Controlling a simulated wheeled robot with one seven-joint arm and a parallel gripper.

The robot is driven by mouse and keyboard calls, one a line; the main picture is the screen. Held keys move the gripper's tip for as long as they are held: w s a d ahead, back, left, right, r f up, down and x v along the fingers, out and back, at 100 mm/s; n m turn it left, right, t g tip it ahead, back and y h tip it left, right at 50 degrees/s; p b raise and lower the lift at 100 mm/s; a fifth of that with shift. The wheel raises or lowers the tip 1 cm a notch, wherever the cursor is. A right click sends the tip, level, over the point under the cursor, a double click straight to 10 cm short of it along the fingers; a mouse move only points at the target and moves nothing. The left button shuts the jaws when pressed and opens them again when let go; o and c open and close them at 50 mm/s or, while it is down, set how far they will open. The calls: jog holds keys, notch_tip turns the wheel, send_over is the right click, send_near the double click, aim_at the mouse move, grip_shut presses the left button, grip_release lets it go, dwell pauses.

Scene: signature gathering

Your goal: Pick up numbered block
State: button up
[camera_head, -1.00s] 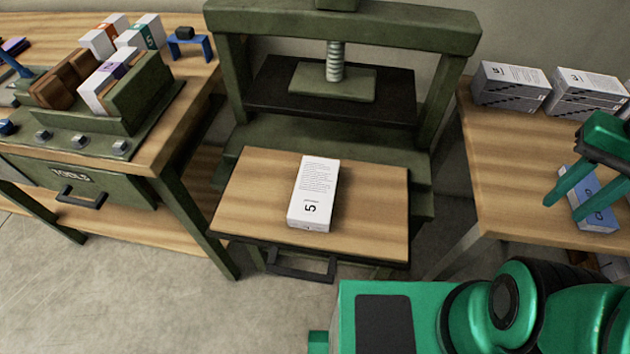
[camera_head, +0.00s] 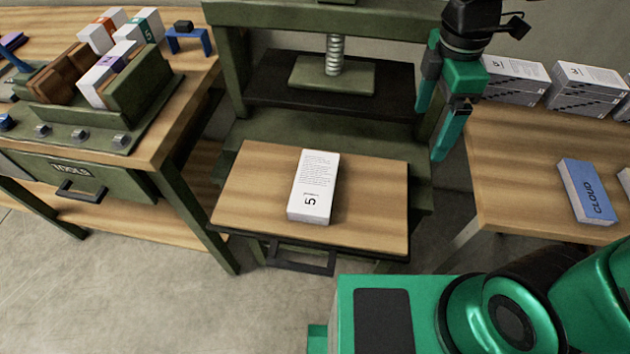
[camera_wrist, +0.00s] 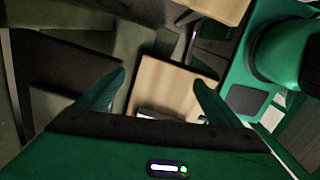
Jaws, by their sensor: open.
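A white block marked 5 (camera_head: 314,188) lies flat on the wooden board (camera_head: 378,215) of the green press, its number end toward me. My gripper (camera_head: 436,132) is open and empty, raised to the right of the block and above the right edge of the press. In the wrist view, my gripper (camera_wrist: 160,92) shows two spread green fingers with the wooden board (camera_wrist: 165,85) between and beyond them. A small white part of what looks like the block shows low between the fingers, mostly hidden by the gripper body.
The press frame (camera_head: 222,60) and its screw plate (camera_head: 333,76) stand behind the board. A blue block marked CLOUD (camera_head: 587,190) lies on the right table (camera_head: 520,165), with white boxes (camera_head: 514,82) behind.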

jog(key=s+a+f+n, duration=0.1)
jog(key=a+n, duration=0.9)
jog(key=a, duration=0.3)
jog(key=n, duration=0.6)
send_over(315, 180)
notch_tip(315, 180, down, 2)
jog(key=f, duration=0.4)
jog(key=shift+s+a+y, duration=0.1)
jog(key=shift+s+y, duration=0.15)
jog(key=shift+y, duration=0.05)
jog(key=shift+w+f, duration=0.15)
jog(key=shift+f, duration=1.45)
jog(key=shift+w+f, duration=0.1)
jog(key=shift+f, duration=1.5)
jog(key=shift+c, duration=0.3)
jog(key=shift+r, duration=0.1)
jog(key=c, duration=1.3)
